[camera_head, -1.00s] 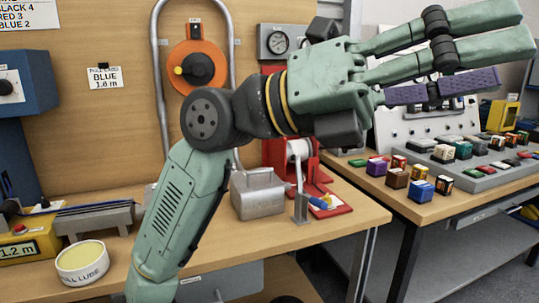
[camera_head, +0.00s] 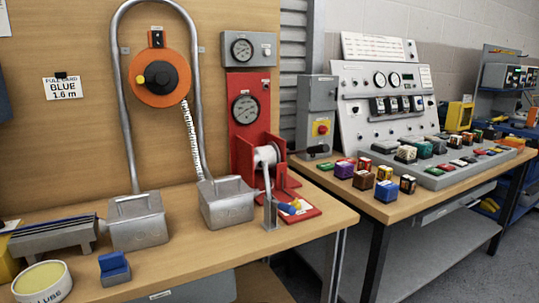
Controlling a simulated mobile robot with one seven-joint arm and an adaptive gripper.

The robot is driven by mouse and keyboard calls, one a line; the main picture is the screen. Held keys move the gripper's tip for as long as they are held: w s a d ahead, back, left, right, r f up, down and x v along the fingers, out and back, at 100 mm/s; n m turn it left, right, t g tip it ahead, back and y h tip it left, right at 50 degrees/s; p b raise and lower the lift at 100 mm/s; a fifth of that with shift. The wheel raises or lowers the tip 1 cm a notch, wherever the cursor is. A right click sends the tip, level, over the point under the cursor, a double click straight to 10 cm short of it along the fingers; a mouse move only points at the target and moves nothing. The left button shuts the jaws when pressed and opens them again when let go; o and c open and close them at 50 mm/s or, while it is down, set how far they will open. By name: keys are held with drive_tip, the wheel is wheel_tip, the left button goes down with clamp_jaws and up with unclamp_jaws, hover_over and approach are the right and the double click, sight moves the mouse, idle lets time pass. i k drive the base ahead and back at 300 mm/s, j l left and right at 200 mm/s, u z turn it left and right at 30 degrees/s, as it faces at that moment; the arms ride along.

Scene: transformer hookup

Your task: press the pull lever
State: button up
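A red winch-like unit (camera_head: 243,150) stands at the right end of the near wooden bench, with a white drum (camera_head: 267,155) on it. A thin grey upright lever (camera_head: 267,184) rises from a small grey bracket (camera_head: 270,214) in front of the drum. It may be the pull lever, but no readable label confirms this. A small blue and yellow piece (camera_head: 290,208) lies on the red base to its right. My gripper and arm are not in this view. Nothing covers the lever.
Two grey metal boxes with handles, left (camera_head: 137,220) and right (camera_head: 227,203), stand left of the lever. A blue block (camera_head: 115,268) and a round lube tub (camera_head: 42,281) lie at the front. A second table (camera_head: 420,195) with a control panel (camera_head: 385,80) stands to the right.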

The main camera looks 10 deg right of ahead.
sight(322, 148)
drive_tip(key=u, duration=1.35)
drive_tip(key=i+l+z, duration=0.1)
drive_tip(key=z, duration=0.35)
drive_tip(key=i+l+z, duration=0.1)
drive_tip(key=z, duration=0.35)
drive_tip(key=i+z, duration=0.1)
drive_tip(key=z, duration=0.35)
